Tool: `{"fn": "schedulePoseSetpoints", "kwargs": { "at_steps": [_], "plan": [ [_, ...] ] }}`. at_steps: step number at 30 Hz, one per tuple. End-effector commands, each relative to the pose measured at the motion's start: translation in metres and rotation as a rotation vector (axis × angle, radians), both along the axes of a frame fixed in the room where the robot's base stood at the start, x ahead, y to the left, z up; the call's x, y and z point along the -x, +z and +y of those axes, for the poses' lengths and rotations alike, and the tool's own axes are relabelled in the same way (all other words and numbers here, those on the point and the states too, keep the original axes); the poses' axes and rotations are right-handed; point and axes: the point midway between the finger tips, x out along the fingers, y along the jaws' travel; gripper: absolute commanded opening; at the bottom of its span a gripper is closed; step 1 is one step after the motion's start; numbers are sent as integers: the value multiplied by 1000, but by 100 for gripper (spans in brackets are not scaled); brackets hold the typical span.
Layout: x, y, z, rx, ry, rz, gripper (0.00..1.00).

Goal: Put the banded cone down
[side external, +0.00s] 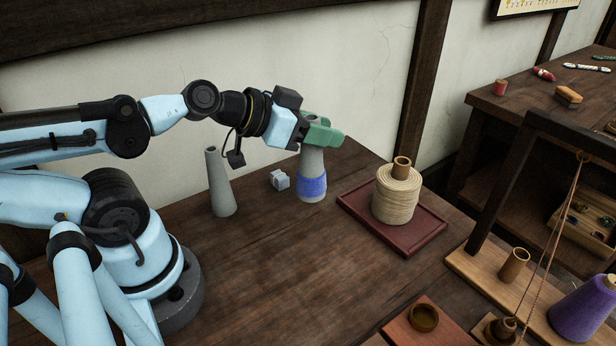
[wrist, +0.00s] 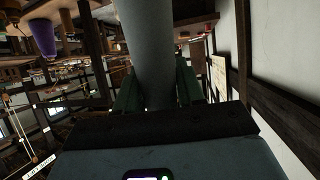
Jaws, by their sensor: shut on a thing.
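The banded cone (side external: 312,187) is grey with a blue-violet band around its lower part. It is upright, with its base at or just above the dark wooden table (side external: 265,255); I cannot tell if it touches. In the wrist view the grey cone body (wrist: 150,45) passes between the green fingers of my gripper (wrist: 157,92).
A plain grey cone (side external: 220,185) and a small pale block (side external: 280,180) stand left of the banded cone. A dark red tray (side external: 425,238) with a cream thread spool (side external: 396,197) is at its right. A wooden frame (side external: 492,205) stands farther right. The front middle of the table is clear.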

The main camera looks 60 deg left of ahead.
Motion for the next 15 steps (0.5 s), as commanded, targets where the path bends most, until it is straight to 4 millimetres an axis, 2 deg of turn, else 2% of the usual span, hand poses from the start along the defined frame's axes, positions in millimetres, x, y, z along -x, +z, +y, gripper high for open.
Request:
{"fn": "schedulePoseSetpoints", "kwargs": {
  "at_steps": [7, 15],
  "plan": [
    [21, -20, -23, 5, -230, 0, 0],
    [54, -24, -62, 1, -605, -4, 0]
  ]
}}
